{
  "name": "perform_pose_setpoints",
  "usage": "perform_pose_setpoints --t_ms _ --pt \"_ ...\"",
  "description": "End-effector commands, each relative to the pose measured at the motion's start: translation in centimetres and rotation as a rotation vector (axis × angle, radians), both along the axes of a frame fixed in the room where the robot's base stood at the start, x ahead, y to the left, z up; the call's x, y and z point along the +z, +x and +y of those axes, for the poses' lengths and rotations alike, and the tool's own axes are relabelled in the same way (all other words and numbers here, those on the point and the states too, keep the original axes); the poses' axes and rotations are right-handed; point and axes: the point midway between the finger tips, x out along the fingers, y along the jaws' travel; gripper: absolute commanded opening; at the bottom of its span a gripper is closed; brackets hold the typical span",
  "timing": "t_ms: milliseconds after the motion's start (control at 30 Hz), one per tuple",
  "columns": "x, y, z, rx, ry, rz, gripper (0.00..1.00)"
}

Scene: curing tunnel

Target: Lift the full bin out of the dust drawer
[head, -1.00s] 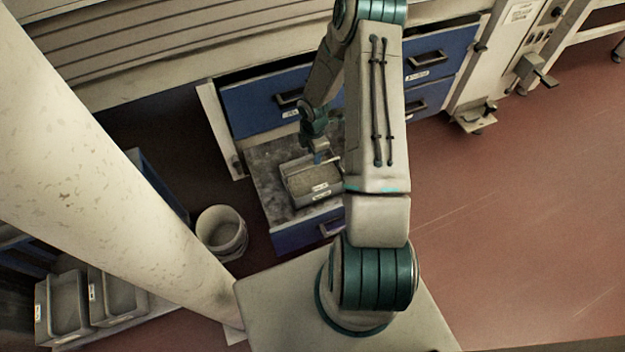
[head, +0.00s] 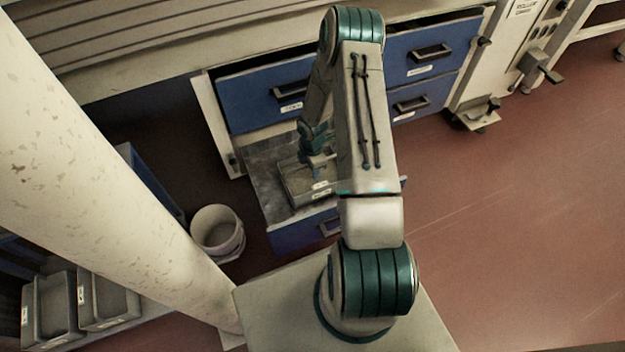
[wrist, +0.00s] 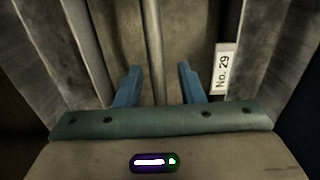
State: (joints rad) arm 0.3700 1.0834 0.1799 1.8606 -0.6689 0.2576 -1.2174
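The grey bin (head: 297,192) sits in the pulled-out dust drawer (head: 264,172), with a white label on its near side. Its far part is hidden behind my gripper and arm. My gripper (head: 318,160) is over the bin in the head view, low and close to it. In the wrist view my gripper (wrist: 158,78) points down with its two blue fingers apart. A thin pale ridge runs between the fingers; I cannot tell if they touch it.
A pale round bucket (head: 216,231) stands on the floor left of the drawer. Grey bins (head: 105,300) sit on a low shelf at lower left. The red floor at right is clear.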

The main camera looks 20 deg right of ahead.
Motion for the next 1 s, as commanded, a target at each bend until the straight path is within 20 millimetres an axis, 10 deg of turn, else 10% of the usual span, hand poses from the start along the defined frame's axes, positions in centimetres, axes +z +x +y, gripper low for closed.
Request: perform_pose_setpoints --t_ms 67,200,1000 --pt "0.08 0.00 -0.01 0.000 0.000 0.000 0.35" --pt "0.08 -0.02 -0.01 0.000 0.000 0.000 0.00" --pt "0.09 -0.03 -0.01 0.000 0.000 0.001 0.00"
